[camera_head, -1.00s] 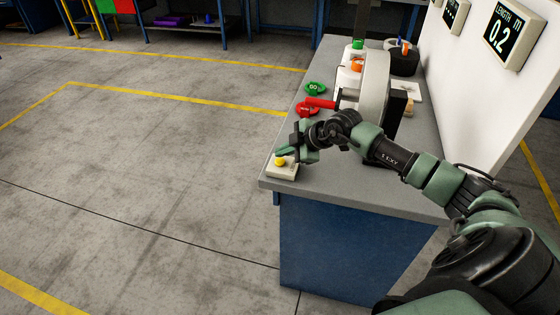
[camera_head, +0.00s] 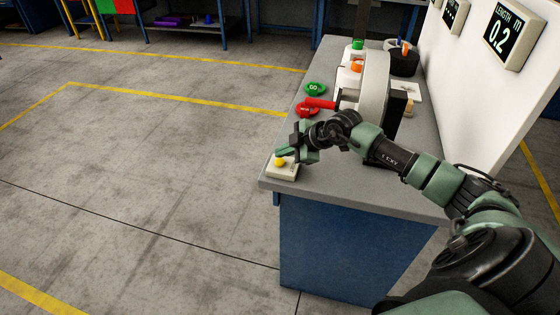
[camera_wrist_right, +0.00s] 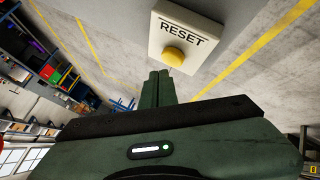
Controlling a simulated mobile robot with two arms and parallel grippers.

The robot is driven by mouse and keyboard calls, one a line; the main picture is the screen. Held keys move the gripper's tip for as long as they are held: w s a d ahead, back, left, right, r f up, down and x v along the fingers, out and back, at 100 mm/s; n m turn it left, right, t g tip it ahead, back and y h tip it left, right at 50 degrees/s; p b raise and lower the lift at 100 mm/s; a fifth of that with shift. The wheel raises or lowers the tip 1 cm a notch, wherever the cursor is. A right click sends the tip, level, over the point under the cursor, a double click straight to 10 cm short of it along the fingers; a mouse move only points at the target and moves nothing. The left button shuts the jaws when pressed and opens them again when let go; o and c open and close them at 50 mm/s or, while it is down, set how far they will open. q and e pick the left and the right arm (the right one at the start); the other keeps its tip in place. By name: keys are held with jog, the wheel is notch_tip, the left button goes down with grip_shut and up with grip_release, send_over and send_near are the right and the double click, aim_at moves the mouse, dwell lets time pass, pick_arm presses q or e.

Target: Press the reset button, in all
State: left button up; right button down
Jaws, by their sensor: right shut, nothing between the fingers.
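The reset button is a yellow knob (camera_head: 280,160) on a cream box (camera_head: 283,172) at the near left corner of the bench top. In the right wrist view the yellow button (camera_wrist_right: 174,57) sits below the word RESET on the box (camera_wrist_right: 186,28). My right gripper (camera_head: 284,154) is shut and empty, its fingertips right beside the button in the head view. The closed fingers (camera_wrist_right: 159,78) point at the button's lower left edge in the wrist view; I cannot tell whether they touch it. My left gripper is not in view.
Behind my gripper on the bench (camera_head: 395,192) stand a red button (camera_head: 306,109), a green GO button (camera_head: 315,88) and a winding machine with a pale disc (camera_head: 374,85). A LENGTH display (camera_head: 497,37) reads 0.2. Open floor lies left of the bench.

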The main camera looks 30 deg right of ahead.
aim_at(283, 162)
jog(key=shift+f, duration=0.2)
dwell(0.5)
jog(key=shift+f, duration=0.25)
jog(key=shift+f, duration=0.65)
dwell(0.8)
jog(key=shift+r+p, duration=1)
notch_tip(283, 162, up, 5)
jog(key=p, duration=0.5)
jog(key=shift+r, duration=0.1)
